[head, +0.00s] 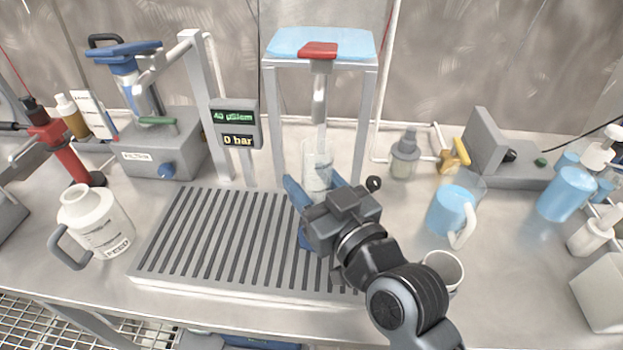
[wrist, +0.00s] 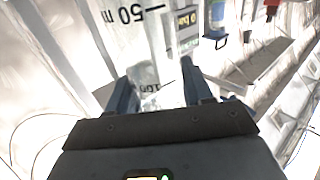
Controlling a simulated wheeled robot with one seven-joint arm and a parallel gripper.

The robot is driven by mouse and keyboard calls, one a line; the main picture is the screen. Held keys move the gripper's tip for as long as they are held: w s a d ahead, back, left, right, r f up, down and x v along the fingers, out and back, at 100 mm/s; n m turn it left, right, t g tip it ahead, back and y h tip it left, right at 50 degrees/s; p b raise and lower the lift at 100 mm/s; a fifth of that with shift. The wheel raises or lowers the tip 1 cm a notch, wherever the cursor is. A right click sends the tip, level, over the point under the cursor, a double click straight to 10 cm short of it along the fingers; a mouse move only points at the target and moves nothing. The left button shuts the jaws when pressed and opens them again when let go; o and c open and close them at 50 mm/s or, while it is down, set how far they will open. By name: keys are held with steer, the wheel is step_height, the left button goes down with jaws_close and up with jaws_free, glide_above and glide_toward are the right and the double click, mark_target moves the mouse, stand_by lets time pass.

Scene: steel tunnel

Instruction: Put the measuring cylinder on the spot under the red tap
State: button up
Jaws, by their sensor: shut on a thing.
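The measuring cylinder (head: 317,160) is clear and looks upright in the head view. In the wrist view the cylinder (wrist: 128,38) shows black marks. My gripper (head: 314,186) is shut on it, with one blue finger on each side; the fingers (wrist: 162,90) also flank it in the wrist view. The red tap (head: 319,50) sits at the front of a stand with a light-blue top, and its grey spout (head: 319,100) hangs just above the cylinder's mouth. My gripper hides the lower cylinder, and I cannot tell whether its foot touches the slatted grey drain tray (head: 165,262).
A post with a display box (head: 237,124) stands left of the cylinder. A white jug (head: 95,222) is at the left. A blue-filled jug (head: 452,210) and a white mug (head: 443,268) are at the right. The tray's left half is clear.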

steer(key=shift+f, duration=0.15)
steer(key=o, duration=1.1)
steer(key=shift+s, duration=0.1)
steer(key=b+v, duration=0.2)
steer(key=v, duration=0.9)
steer(key=shift+s+d, duration=0.25)
steer(key=shift+s, duration=0.05)
